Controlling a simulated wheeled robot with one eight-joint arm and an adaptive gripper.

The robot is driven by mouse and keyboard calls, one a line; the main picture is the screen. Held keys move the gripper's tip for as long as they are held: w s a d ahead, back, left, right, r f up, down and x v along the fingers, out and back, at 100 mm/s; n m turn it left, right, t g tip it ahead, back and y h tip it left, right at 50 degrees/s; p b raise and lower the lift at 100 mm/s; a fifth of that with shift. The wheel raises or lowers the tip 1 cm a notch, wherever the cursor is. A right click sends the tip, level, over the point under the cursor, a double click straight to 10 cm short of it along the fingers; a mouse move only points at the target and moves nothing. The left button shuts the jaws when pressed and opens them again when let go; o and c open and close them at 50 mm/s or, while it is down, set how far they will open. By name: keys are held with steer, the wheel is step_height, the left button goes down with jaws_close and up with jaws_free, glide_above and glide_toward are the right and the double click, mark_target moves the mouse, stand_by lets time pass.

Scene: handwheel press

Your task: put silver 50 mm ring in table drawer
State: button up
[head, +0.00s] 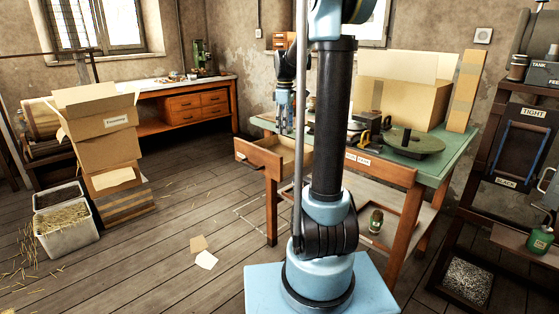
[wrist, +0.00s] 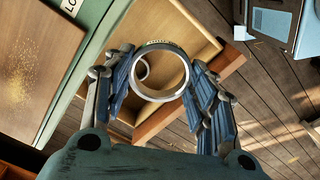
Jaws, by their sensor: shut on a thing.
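The silver ring (wrist: 162,47) is between the fingers of my gripper (wrist: 160,76) in the wrist view, with its round opening facing the camera. The gripper is shut on it. In the head view my gripper (head: 284,122) hangs over the left end of the green-topped table; the ring cannot be made out there. The table drawer (head: 258,153) is pulled open below the gripper. Its pale inside and wooden front (wrist: 188,103) show under the ring in the wrist view. A small pale curved thing (wrist: 143,70) shows through the ring; I cannot tell what it is.
The green table (head: 440,165) carries a cardboard box (head: 412,100) and a dark round plate with a knob (head: 415,145). A black-framed rack (head: 513,150) stands at the right. Boxes (head: 104,140) are stacked at the left. Floor left of the drawer is mostly clear.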

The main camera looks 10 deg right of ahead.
steer(key=shift+m, duration=0.5)
steer(key=f, duration=0.9)
steer(key=shift+s+a+f, duration=0.1)
steer(key=shift+s, duration=0.15)
steer(key=shift+f, duration=2.7)
steer(key=o, duration=0.9)
